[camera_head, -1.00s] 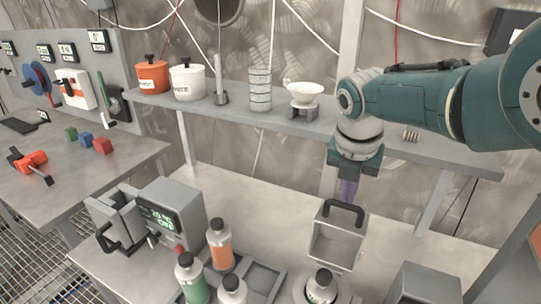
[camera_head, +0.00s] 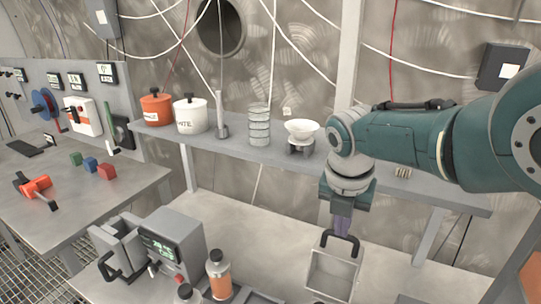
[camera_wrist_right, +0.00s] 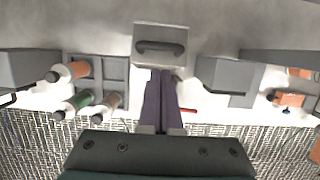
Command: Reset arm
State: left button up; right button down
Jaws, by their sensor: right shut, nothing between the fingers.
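My right arm (camera_head: 400,145) comes in from the right in the head view, teal and grey. Its gripper (camera_head: 341,226) points down above the workbench, just behind the black handle of a grey box. In the right wrist view the purple fingers (camera_wrist_right: 162,90) lie together with nothing between them. The grey box (camera_head: 332,273) stands on the bench below; its black handle also shows in the wrist view (camera_wrist_right: 160,48). Whether the fingers touch the handle cannot be told. My left gripper is not in view.
A shelf (camera_head: 250,152) behind holds an orange pot (camera_head: 157,110), a white pot (camera_head: 190,118), a glass cylinder (camera_head: 259,125) and a white bowl (camera_head: 301,130). A grey device with a display (camera_head: 165,245) and bottles (camera_head: 218,275) stand at front left.

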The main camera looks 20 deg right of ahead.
notch_tip(320, 180, up, 9)
jog(key=p, duration=0.4)
jog(key=s+a+f+m+y, duration=0.1)
jog(key=s+a+f+m, duration=0.1)
jog(key=s+a+m, duration=0.3)
jog(key=s+a+f+m, duration=0.2)
jog(key=s+a+m, duration=0.1)
jog(key=s+m, duration=0.35)
jog(key=s+a+r+m+t+y, duration=0.1)
jog(key=s+r+m, duration=0.2)
jog(key=s+m, duration=0.35)
jog(key=s+a+r+m, duration=0.2)
jog(key=s+r+m, duration=0.2)
jog(key=s+m, duration=0.3)
pick_arm(q)
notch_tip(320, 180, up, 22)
jog(key=p, duration=1.6)
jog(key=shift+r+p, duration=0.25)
jog(key=shift+p, duration=0.15)
pick_arm(e)
notch_tip(320, 180, up, 17)
jog(key=s+n, duration=0.1)
jog(key=shift+f+t, duration=0.15)
jog(key=shift+t, duration=0.15)
